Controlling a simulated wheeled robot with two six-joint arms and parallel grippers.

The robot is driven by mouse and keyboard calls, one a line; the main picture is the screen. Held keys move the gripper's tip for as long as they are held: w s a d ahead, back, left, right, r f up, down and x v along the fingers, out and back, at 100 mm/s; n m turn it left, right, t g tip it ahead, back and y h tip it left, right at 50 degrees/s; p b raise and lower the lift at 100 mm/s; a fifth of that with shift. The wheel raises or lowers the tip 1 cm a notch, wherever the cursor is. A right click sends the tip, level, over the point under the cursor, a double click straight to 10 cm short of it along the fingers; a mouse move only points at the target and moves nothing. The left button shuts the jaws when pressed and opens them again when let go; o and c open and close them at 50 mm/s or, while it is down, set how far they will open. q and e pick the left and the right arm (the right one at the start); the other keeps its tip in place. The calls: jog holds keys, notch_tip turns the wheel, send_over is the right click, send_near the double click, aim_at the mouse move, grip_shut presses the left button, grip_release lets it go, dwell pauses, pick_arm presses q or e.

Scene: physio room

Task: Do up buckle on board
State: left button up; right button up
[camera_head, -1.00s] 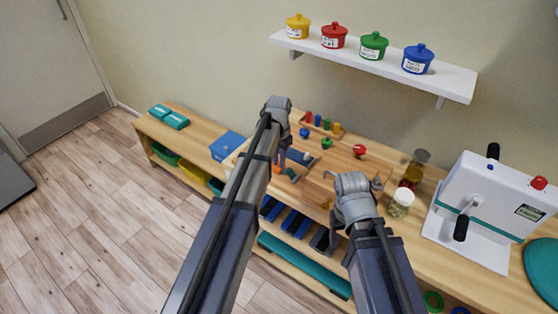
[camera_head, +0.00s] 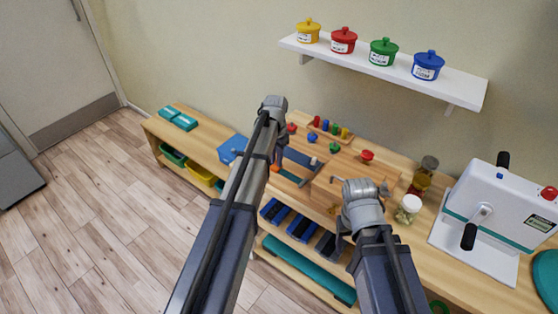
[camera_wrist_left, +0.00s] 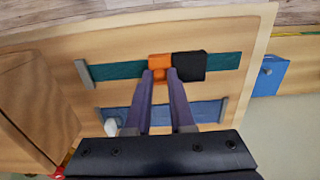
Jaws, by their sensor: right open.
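The wooden board (camera_wrist_left: 215,30) lies on the bench, with a teal strap (camera_wrist_left: 118,70) across it in the left wrist view. An orange buckle part (camera_wrist_left: 160,62) and a black buckle part (camera_wrist_left: 188,66) sit side by side on the strap. They look close or touching; whether they are latched is unclear. My left gripper (camera_wrist_left: 162,75) points down, its fingertips on either side of the orange part and apparently closed on it. It shows in the head view (camera_head: 278,160), its arm partly hiding the board. My right gripper (camera_head: 360,185) is open and empty, to the right of the board.
A blue box (camera_head: 232,149) stands left of the board. Colored pegs (camera_head: 331,127), a red knob (camera_head: 367,156) and jars (camera_head: 409,208) are behind and right. A white crank machine (camera_head: 493,217) stands further right. A shelf with pots (camera_head: 385,63) is above.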

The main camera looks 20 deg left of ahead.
pick_arm(q)
jog(key=o, duration=0.4)
jog(key=shift+w+a, duration=0.1)
jog(key=shift+a, duration=0.2)
jog(key=shift+o, duration=0.2)
jog(key=shift+d, duration=0.1)
jog(key=shift+r, duration=0.15)
jog(key=shift+r+p, duration=0.5)
jog(key=shift+p, duration=0.1)
notch_tip(320, 180, up, 7)
jog(key=p, duration=0.6)
jog(key=shift+f+p, duration=0.15)
jog(key=shift+p, duration=0.2)
jog(key=shift+f, duration=0.1)
